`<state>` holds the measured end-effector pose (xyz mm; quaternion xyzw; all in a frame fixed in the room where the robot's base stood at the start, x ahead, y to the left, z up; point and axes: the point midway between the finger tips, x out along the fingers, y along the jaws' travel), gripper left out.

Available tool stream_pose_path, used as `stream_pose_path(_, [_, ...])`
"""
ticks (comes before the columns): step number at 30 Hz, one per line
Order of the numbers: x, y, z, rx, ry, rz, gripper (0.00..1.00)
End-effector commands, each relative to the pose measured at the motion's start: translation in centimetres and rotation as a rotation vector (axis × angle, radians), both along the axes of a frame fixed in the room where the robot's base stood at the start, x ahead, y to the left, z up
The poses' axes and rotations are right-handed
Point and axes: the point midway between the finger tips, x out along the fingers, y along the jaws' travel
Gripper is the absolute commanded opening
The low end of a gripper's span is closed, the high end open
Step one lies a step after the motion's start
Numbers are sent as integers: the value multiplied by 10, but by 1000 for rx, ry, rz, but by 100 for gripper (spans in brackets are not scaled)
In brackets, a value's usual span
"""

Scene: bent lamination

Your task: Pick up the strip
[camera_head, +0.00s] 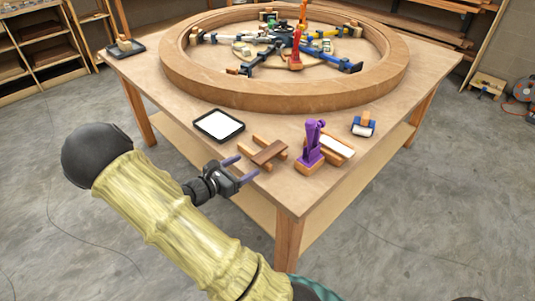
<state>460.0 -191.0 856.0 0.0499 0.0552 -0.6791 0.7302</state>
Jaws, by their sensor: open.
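A short brown wooden strip (269,152) lies across lighter wooden blocks (262,142) near the front corner of the table. My gripper (241,169) is just to the left of the strip, at the table's front left edge. Its two purple fingers are spread apart, with nothing seen between them. The fingers point toward the strip and appear apart from it, though the exact gap and height are hard to tell from this one view.
A purple clamp (312,143) stands right of the strip, beside a white-topped block (335,146). A black-rimmed white tray (219,125) lies behind the gripper. A blue-and-white roller-like item (363,125) is farther right. A large wooden ring (290,92) fills the table's back.

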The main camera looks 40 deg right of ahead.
Motion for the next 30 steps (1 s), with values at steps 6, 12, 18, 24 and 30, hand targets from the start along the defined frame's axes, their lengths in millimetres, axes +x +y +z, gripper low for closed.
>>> stream_pose_path(6, [3,-37,-6,0,1,0,66])
stream_pose_path(12, [6,-49,-8,1,-1,7,66])
stream_pose_path(18, [6,-48,-8,1,-1,9,66])
stream_pose_path(24, [8,-58,-9,1,-1,7,66])
stream_pose_path(30, [13,-88,-13,0,0,4,66])
